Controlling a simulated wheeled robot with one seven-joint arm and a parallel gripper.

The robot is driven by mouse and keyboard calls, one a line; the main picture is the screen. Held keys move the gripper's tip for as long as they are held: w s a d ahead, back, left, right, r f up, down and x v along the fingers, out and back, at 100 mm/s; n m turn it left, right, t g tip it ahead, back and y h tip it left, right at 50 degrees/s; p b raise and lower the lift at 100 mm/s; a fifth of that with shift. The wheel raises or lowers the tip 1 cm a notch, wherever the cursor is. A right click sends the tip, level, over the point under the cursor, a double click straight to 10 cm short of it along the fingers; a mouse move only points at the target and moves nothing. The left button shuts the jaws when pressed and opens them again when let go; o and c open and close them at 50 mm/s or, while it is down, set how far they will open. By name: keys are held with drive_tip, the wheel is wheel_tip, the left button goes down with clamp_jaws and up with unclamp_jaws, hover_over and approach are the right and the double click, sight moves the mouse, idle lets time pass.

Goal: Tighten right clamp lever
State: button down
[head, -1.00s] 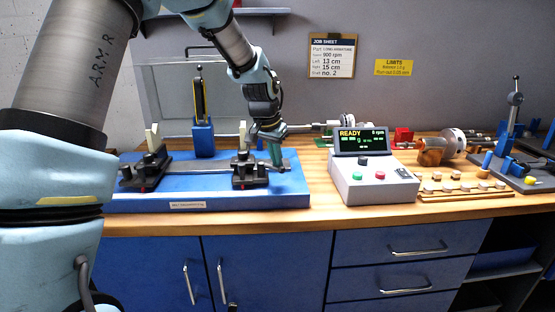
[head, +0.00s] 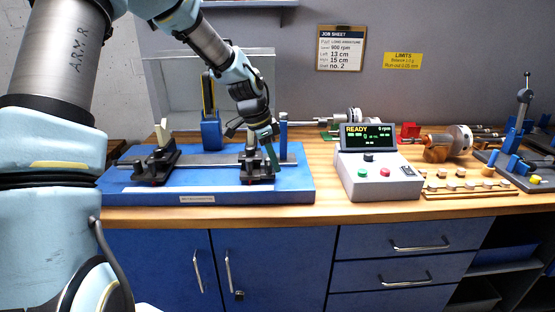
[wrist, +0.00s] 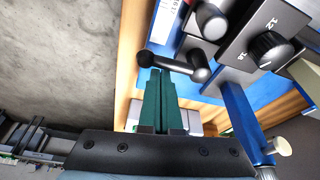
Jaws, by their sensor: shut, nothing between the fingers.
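The right support (head: 256,172) is a dark block on the blue base plate (head: 300,187) in the head view. My gripper (head: 273,160) is low at its right side, with green fingers pointing down. In the wrist view, the clamp lever (wrist: 172,65) is a short black arm with a ball knob at its left end. My gripper (wrist: 164,76) has its fingers shut and empty, with the tips close to the lever near the knob. I cannot tell whether they touch it. The dark block with a number scale (wrist: 270,35) and a round knob is beside the lever.
The left support (head: 148,165) stands on the same plate. A blue post (head: 283,135) stands just behind my gripper. The control box (head: 378,180) reads READY and sits to the right. A weight rack (head: 465,185) and a rotor (head: 455,140) are farther right.

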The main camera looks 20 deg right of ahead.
drive_tip(key=shift+a, duration=0.25)
idle(0.4)
drive_tip(key=shift+s+d+f, duration=0.1)
drive_tip(key=shift+d, duration=0.25)
drive_tip(key=shift+s+d+f, duration=0.15)
drive_tip(key=shift+s+d, duration=0.15)
drive_tip(key=shift+d, duration=0.35)
drive_tip(key=shift+s+d+f, duration=0.15)
drive_tip(key=shift+s+d, duration=0.1)
drive_tip(key=shift+d, duration=0.35)
drive_tip(key=shift+w+d+r+b, duration=0.15)
drive_tip(key=shift+w+r+b, duration=0.05)
drive_tip(key=shift+r+b, duration=0.35)
drive_tip(key=b+v, duration=0.1)
drive_tip(key=v, duration=0.8)
drive_tip(key=shift+b, duration=0.35)
drive_tip(key=shift+w, duration=0.1)
